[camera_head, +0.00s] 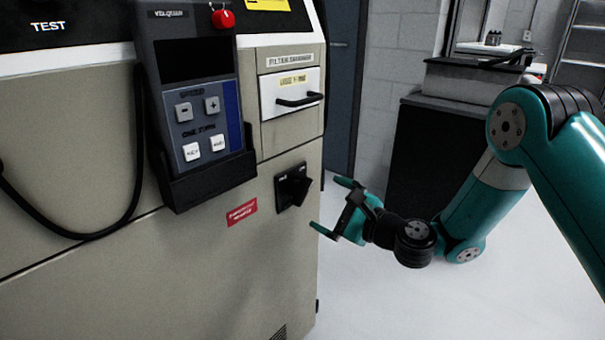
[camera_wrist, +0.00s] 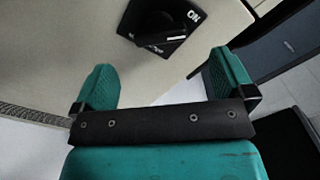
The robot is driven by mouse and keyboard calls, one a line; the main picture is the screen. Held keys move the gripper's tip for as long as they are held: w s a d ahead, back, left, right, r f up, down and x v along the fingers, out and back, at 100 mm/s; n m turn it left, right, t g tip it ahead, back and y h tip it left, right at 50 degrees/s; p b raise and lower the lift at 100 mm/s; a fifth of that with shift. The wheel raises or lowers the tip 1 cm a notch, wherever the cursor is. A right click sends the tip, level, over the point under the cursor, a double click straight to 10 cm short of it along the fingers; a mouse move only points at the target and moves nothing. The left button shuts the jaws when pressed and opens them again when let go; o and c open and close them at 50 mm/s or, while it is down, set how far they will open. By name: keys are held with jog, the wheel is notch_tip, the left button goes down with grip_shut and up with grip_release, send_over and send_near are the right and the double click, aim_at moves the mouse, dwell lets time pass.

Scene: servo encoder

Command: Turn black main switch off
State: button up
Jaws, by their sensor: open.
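The black main switch (camera_head: 292,187) is a rotary knob on a square black plate, low on the right part of the beige machine's front. In the wrist view the switch (camera_wrist: 160,28) shows at the top, with "ON" printed at one corner of its plate. My gripper (camera_head: 330,206) is just right of the switch in the head view, apart from it. In the wrist view my gripper (camera_wrist: 165,85) has its two teal fingers spread wide with nothing between them. The switch lies beyond the fingertips. The knob's exact setting is hard to tell.
A control pendant (camera_head: 200,95) with a red knob (camera_head: 222,18) hangs on the machine (camera_head: 90,270) left of the switch. A drawer with a black handle (camera_head: 299,99) is above it. A red label (camera_head: 241,212) is beside it. Open floor (camera_head: 390,305) lies to the right.

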aim_at(305, 194)
jog(key=w+a+p, duration=0.1)
jog(key=p, duration=0.3)
jog(key=shift+r, duration=0.4)
jog(key=p+x, duration=0.1)
jog(key=x, duration=0.1)
jog(key=p+x, duration=0.1)
jog(key=x, duration=0.1)
jog(key=f+p+x, duration=0.1)
jog(key=p+x, duration=0.1)
jog(key=x, duration=0.1)
jog(key=shift+s, duration=0.15)
jog(key=c, duration=0.9)
